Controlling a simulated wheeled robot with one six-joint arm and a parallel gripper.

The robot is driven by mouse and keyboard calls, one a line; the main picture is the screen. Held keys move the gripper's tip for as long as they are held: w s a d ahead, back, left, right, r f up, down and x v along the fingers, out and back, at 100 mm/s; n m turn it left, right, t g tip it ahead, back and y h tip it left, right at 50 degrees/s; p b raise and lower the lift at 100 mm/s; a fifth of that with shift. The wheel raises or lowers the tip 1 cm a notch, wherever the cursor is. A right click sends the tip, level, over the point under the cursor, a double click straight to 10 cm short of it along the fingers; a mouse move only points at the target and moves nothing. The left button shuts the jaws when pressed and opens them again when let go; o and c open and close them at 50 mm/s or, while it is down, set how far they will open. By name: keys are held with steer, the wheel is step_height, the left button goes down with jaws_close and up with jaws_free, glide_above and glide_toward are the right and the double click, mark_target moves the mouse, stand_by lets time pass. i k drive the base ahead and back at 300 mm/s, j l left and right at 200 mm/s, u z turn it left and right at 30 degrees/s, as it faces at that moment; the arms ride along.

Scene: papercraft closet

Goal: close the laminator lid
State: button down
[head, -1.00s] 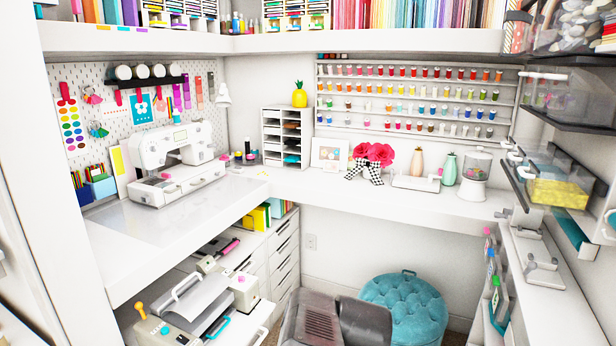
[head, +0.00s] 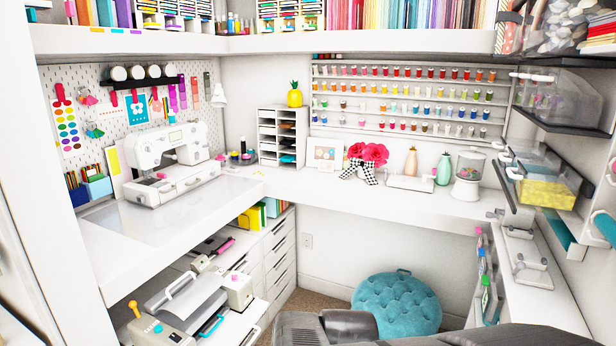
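A machine that looks like the laminator (head: 160,331) sits on the pull-out shelf at the lower left of the head view. It has a pale body, an orange-knobbed lever and a blue button. Its grey lid (head: 195,302), with a bar handle, stands tilted up and looks open. The machine's front is cut by the bottom edge of the picture. Dark grey parts of my arm show at the bottom middle and lower right, apart from the machine in the picture. My gripper's fingers are not in view.
The white pull-out shelf (head: 250,322) lies below the white desk (head: 150,238). White drawers (head: 281,255) are to the right. A teal tufted stool (head: 398,303) stands on the floor beyond my arm.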

mark_target(191, 298)
steer(key=k, duration=0.2)
steer(key=i+j, duration=0.95)
steer(key=i+l+z, duration=0.05)
steer(key=i, duration=0.05)
